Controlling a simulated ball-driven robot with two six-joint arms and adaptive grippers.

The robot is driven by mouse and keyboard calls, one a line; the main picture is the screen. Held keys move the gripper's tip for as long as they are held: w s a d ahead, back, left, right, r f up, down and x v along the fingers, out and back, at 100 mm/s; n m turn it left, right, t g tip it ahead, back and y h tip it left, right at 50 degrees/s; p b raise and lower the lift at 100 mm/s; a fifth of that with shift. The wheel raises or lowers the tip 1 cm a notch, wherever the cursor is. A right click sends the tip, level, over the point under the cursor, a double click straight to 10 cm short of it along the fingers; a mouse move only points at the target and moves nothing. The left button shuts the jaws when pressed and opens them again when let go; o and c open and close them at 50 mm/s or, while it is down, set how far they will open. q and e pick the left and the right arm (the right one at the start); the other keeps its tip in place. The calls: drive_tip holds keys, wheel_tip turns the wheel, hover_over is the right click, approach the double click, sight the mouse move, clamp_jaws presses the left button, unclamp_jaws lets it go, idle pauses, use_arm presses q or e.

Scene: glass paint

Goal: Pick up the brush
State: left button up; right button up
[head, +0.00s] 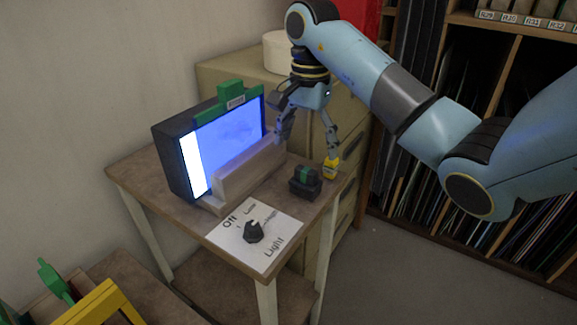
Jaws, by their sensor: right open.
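My right gripper (307,146) reaches down from above over the back right part of the small wooden table (155,178). Its fingers are spread and nothing shows between them. The right fingertip is close to a small yellow item with a dark label (331,168) at the table's right edge; I cannot tell if they touch. A black block with a green part on top (305,181) sits just below and between the fingers in the picture. I cannot make out a brush for certain. My left gripper is not in view.
A lit blue-white panel (228,132) in a dark case, with a green clip (236,99), stands behind a pale wooden rail (245,172). A black knob (253,232) sits on a white "Light" card (275,245). Drawers (225,72) and shelves (490,60) stand behind.

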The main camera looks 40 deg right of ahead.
sight(306, 169)
drive_tip(key=shift+w+f+b, duration=0.25)
drive_tip(key=shift+w+b, duration=0.25)
drive_tip(key=shift+w, duration=0.1)
drive_tip(key=f+b, duration=0.4)
drive_tip(key=shift+s+f, duration=0.2)
drive_tip(key=shift+f, duration=0.15)
drive_tip(key=f, duration=0.3)
drive_tip(key=f+p, duration=0.1)
drive_tip(key=shift+s+d+f, duration=0.2)
drive_tip(key=shift+d+f, duration=0.05)
drive_tip(key=shift+f, duration=0.25)
drive_tip(key=c, duration=1.3)
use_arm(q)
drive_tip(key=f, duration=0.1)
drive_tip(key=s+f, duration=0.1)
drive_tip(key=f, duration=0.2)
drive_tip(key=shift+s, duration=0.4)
